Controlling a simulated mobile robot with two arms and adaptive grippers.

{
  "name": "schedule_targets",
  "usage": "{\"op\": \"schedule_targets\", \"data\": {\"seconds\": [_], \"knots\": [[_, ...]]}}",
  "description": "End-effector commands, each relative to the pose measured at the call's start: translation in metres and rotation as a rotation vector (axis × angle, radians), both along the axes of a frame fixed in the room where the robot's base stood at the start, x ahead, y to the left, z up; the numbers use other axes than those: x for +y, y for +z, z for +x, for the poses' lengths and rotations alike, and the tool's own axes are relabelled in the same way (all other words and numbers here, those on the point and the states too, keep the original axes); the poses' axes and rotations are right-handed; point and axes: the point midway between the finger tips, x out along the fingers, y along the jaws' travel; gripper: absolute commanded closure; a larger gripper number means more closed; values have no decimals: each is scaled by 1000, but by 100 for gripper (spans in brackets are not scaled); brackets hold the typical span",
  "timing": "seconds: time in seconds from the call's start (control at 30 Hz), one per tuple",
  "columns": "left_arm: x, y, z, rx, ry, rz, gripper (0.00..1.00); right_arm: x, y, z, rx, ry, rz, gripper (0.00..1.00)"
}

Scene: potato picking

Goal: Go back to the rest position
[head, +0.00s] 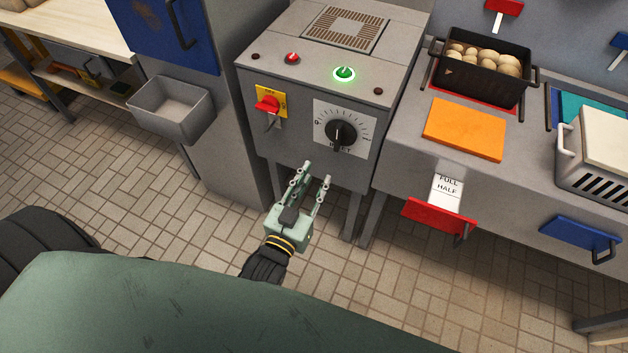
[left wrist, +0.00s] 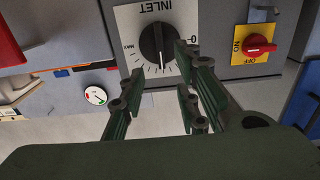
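My left gripper (head: 309,182) is open and empty in front of the grey machine (head: 300,100), below its black inlet dial (head: 341,133). The left wrist view also shows my left gripper (left wrist: 158,95) with its fingers apart and the dial (left wrist: 158,43) just beyond them. I see nothing between the fingers, and the gripper looks apart from the dial. My right gripper is in neither view.
The machine has a red and yellow switch (head: 268,104) and a lit green lamp (head: 344,73). A grey bin (head: 171,110) hangs at the left. At the right stand a black crate (head: 478,80) of potatoes and an orange board (head: 464,129). The tiled floor (head: 130,180) is clear at the left.

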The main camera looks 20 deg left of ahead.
Motion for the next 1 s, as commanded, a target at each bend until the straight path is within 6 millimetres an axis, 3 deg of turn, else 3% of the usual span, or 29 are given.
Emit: {"op": "schedule_targets", "data": {"seconds": [0.3,0.37,0.43,0.57,0.67,0.8,0.87,1.0], "knots": [[0,-3,0,7,-1,0,70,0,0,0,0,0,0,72],[-2,-13,-1,29,-6,0,70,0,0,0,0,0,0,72],[-5,-37,-5,81,-16,0,70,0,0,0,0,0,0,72],[-15,-114,-23,260,-48,6,70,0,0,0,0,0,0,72],[-20,-186,-52,435,-76,17,70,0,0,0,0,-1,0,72],[-19,-277,-110,681,-108,45,70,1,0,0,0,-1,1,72],[-15,-312,-140,789,-118,61,70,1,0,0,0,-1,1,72],[4,-380,-221,1038,-135,103,70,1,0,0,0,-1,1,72]]}}
